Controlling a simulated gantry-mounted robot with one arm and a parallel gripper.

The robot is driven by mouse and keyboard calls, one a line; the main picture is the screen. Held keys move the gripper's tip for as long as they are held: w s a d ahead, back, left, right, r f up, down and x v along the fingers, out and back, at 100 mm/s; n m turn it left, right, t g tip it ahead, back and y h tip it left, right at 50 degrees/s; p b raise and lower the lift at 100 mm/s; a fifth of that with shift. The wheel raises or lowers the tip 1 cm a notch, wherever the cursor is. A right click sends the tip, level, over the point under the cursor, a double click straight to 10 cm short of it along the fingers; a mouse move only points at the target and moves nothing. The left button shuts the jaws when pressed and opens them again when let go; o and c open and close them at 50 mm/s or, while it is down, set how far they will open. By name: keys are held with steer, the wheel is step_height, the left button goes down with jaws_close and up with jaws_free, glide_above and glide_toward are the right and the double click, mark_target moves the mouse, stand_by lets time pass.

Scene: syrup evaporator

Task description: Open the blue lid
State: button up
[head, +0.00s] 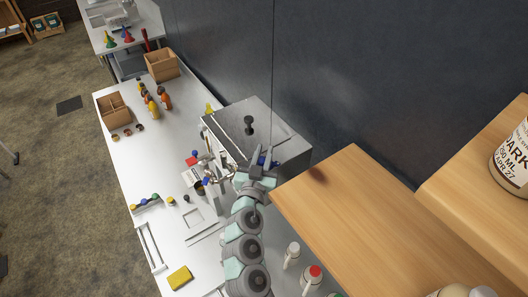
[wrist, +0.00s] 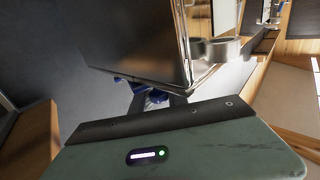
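A grey metal evaporator box (head: 225,150) stands against the dark wall in the head view, with a black knob (head: 249,125) on its top. Its dark side also fills the upper middle of the wrist view (wrist: 135,45). My gripper (head: 262,163) is at the near right end of the box. Dark blue parts (wrist: 155,96) show at the fingers in the wrist view, close to the box's lower edge. I cannot tell whether these belong to the lid or to my fingers. The fingertips are mostly hidden, so their opening is unclear. A small blue part (head: 206,181) sits left of my gripper.
A wooden shelf (head: 350,215) lies close to the right of my arm. Red and white fittings (head: 194,161) are at the box's left front. Bottles with white and red caps (head: 312,275) stand below the shelf. The white counter (head: 150,165) has free room at left.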

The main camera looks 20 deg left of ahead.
steer(key=o, duration=0.4)
steer(key=shift+r, duration=0.1)
step_height(320, 180, up, 20)
steer(key=shift+f+b, duration=0.1)
steer(key=shift+b, duration=0.55)
steer(key=shift+o, duration=0.3)
